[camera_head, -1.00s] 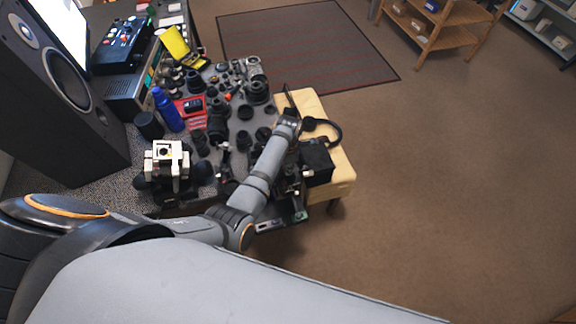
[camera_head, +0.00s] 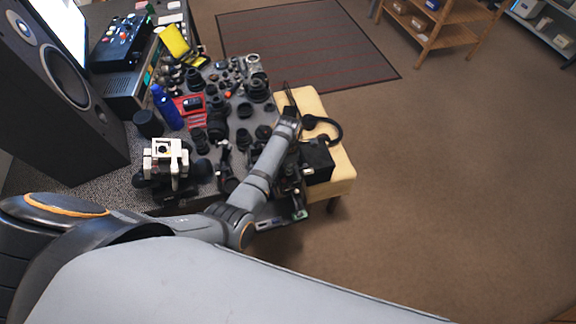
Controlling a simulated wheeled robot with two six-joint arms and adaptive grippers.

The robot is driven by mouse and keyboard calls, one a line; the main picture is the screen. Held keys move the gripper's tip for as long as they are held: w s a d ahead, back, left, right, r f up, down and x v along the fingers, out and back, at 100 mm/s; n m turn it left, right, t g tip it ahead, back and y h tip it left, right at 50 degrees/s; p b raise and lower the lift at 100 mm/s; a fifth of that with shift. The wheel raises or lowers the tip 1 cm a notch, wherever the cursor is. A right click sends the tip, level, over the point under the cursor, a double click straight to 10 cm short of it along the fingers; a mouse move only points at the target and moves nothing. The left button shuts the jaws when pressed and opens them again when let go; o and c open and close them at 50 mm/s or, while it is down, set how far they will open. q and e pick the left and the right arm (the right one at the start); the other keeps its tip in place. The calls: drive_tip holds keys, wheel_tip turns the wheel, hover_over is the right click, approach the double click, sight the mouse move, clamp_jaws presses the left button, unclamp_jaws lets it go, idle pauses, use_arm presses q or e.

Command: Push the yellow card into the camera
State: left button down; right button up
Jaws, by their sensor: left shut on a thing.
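My left arm reaches across the table's right edge, and its left gripper (camera_head: 290,178) points down in a dark cluster beside the cream stool. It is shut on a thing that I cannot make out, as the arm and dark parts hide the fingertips. I cannot pick out the yellow card. I also cannot tell which of the dark items is the camera. My right gripper is not in view.
The grey table (camera_head: 118,185) is crowded with black lenses, a blue bottle (camera_head: 167,110), a white device (camera_head: 166,158) and an open yellow case (camera_head: 176,42). A cream stool (camera_head: 342,168) bears a black box (camera_head: 317,160) and headphones (camera_head: 335,127). The brown floor right of it is clear.

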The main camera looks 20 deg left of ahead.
use_arm(q)
drive_tip(key=shift+f, duration=0.4)
idle(0.6)
drive_tip(key=shift+s+f+b, duration=0.2)
drive_tip(key=shift+f+b, duration=0.1)
drive_tip(key=c, duration=1.2)
unclamp_jaws()
drive_tip(key=shift+f, duration=0.1)
drive_tip(key=shift+w, duration=0.1)
drive_tip(key=shift+w, duration=0.1)
drive_tip(key=shift+r, duration=0.45)
wheel_tip(320, 180, up, 7)
drive_tip(key=shift+r, duration=0.2)
